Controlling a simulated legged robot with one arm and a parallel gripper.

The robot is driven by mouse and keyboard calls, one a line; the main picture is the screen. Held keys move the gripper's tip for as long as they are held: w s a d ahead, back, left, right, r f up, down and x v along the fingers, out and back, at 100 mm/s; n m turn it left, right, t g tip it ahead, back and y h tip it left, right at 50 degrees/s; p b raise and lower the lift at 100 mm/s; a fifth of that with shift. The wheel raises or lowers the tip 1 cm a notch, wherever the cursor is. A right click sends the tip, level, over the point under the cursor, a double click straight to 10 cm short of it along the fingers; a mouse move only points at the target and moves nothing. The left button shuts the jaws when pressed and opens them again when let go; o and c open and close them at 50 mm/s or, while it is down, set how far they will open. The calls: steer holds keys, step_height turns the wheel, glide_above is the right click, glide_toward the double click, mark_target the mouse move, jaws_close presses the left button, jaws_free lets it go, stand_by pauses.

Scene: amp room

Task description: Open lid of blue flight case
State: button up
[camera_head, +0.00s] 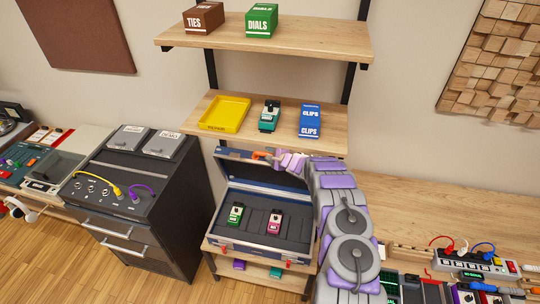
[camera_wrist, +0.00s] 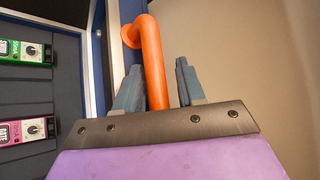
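The blue flight case (camera_head: 262,241) stands on a lower wooden shelf. Its lid (camera_head: 250,173) is raised and leans up at the back, so the dark interior shows. Green and pink pedals (camera_head: 235,214) (camera_head: 274,221) sit inside; both also show in the wrist view (camera_wrist: 22,52) (camera_wrist: 25,131). An orange handle (camera_wrist: 152,60) is on the lid's outer edge; it shows small in the head view (camera_head: 262,154). My gripper (camera_wrist: 160,80) is open, with the handle between its fingers and a visible gap to the right finger. In the head view my gripper (camera_head: 277,157) is at the lid's upper edge.
A shelf above holds a yellow tray (camera_head: 225,127), a pedal (camera_head: 269,116) and a blue CLIPS box (camera_head: 310,121). The top shelf holds TIES (camera_head: 203,17) and DIALS (camera_head: 262,21) boxes. A black drawer cabinet (camera_head: 150,206) stands left. A wooden bench (camera_head: 450,211) is right.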

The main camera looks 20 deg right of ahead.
steer(key=shift+s+f, duration=0.15)
steer(key=v, duration=1.7)
steer(key=shift+d, duration=0.2)
steer(key=shift+s, duration=0.1)
